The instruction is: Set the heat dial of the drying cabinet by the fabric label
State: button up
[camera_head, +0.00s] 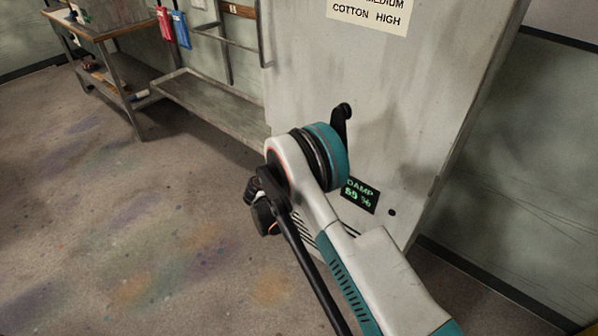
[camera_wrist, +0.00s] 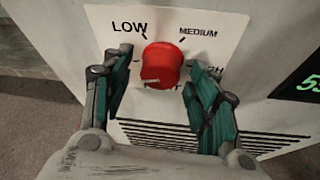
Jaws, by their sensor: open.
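The red heat dial (camera_wrist: 163,62) sits on a white plate (camera_wrist: 222,22) on the drying cabinet (camera_head: 440,75). The plate reads LOW at upper left, MEDIUM at upper right and HIGH at right, partly covered by a finger. A word below the dial is mostly hidden. A pale mark shows low on the dial's left side; which setting it points to is unclear. My gripper (camera_wrist: 162,66) is open, its fingers on either side of the dial; contact cannot be told. The fabric label (camera_head: 366,15) reads COTTON HIGH, with a cut-off MEDIUM line above. In the head view my arm hides the dial.
A display (camera_head: 360,195) on the cabinet reads DAMP and about 59 %. A black handle (camera_head: 341,120) sticks out from the cabinet front. Vent slots (camera_wrist: 200,135) lie below the dial. A metal workbench (camera_head: 115,45) stands at far left. Floor left of the cabinet is open.

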jog(key=shift+c, duration=0.3)
jog(key=c, duration=1)
jog(key=shift+m, duration=0.3)
jog(key=m+t, duration=0.1)
jog(key=m, duration=0.2)
jog(key=m+t+y, duration=0.1)
jog(key=m+t, duration=0.1)
jog(key=m, duration=0.1)
jog(key=m+t+y, duration=0.1)
jog(key=m+t, duration=0.1)
jog(key=m, duration=0.1)
jog(key=shift+s+d+f+m, duration=0.1)
jog(key=shift+d+f+m, duration=0.2)
jog(key=shift+m, duration=0.1)
